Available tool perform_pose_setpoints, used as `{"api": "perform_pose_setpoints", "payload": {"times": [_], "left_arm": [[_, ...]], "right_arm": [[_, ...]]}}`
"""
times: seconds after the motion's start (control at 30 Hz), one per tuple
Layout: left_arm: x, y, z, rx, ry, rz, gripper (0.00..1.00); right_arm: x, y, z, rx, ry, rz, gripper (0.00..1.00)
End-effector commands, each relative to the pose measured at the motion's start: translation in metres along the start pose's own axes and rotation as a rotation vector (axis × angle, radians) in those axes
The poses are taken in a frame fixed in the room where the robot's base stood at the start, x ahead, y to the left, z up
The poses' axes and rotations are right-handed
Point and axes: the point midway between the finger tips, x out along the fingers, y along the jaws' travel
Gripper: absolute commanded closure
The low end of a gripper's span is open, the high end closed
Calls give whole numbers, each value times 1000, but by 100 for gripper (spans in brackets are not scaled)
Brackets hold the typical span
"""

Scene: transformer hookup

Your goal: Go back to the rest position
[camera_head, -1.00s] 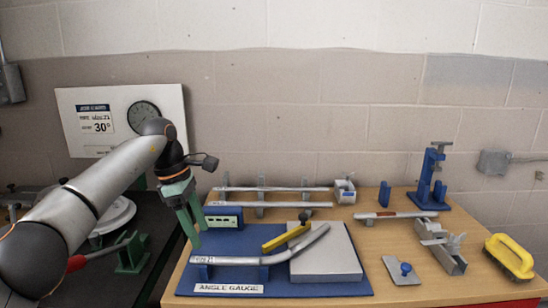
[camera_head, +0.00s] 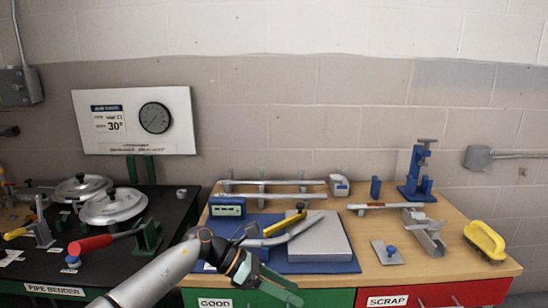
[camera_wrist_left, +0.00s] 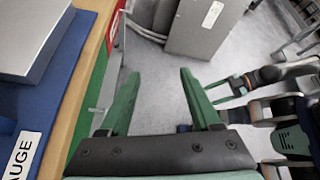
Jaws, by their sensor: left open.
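My left gripper (camera_head: 282,284) is low in the middle of the head view, at the workbench's front edge, in front of the blue angle gauge board (camera_head: 345,266). Its green fingers are apart with nothing between them; in the left wrist view (camera_wrist_left: 158,88) grey floor shows through the gap. The bent pipe (camera_head: 290,233) lies on the gauge board behind the gripper, and my left wrist hides part of it. What looks like my right gripper (camera_wrist_left: 222,90), green-fingered, shows at the right of the left wrist view, too small to tell its opening; it is outside the head view.
The wooden bench edge (camera_wrist_left: 84,85) runs close left of my left gripper. A grey cabinet (camera_wrist_left: 203,28) stands on the floor beyond. The pipe bender (camera_head: 113,205) is on the dark bench at left. A yellow brush (camera_head: 485,240) lies at the bench's right end.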

Motion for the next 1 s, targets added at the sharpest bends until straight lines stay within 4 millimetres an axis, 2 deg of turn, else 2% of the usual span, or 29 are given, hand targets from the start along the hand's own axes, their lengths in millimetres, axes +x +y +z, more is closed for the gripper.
{"api": "perform_pose_setpoints", "payload": {"times": [0.03,0.1,0.2,0.33,0.47,0.57,0.67,0.77,0.87,1.0], "left_arm": [[18,-12,2,-82,-103,-36,36],[35,-24,8,-207,-249,-73,36],[47,-37,14,-411,-451,-121,36],[47,-43,14,-711,-699,-178,36],[35,-40,-3,-1039,-932,-224,36],[22,-35,-30,-1305,-1099,-251,36],[9,-32,-68,-1578,-1257,-269,36],[-2,-34,-116,-1855,-1408,-280,36],[-12,-44,-170,-2132,-1552,-283,36],[-22,-76,-249,-2507,-1743,-264,36]], "right_arm": [[-3,1,-3,0,0,2,34],[-5,2,-6,1,1,5,34],[-8,3,-7,1,-1,8,34],[-13,2,-5,3,-13,9,34],[-18,2,-1,5,-27,9,34],[-20,2,-4,5,-26,9,34],[-23,2,-8,5,-22,10,34],[-26,2,-12,5,-18,10,34],[-29,2,-16,5,-15,11,34],[-33,2,-21,6,-13,13,34]]}}
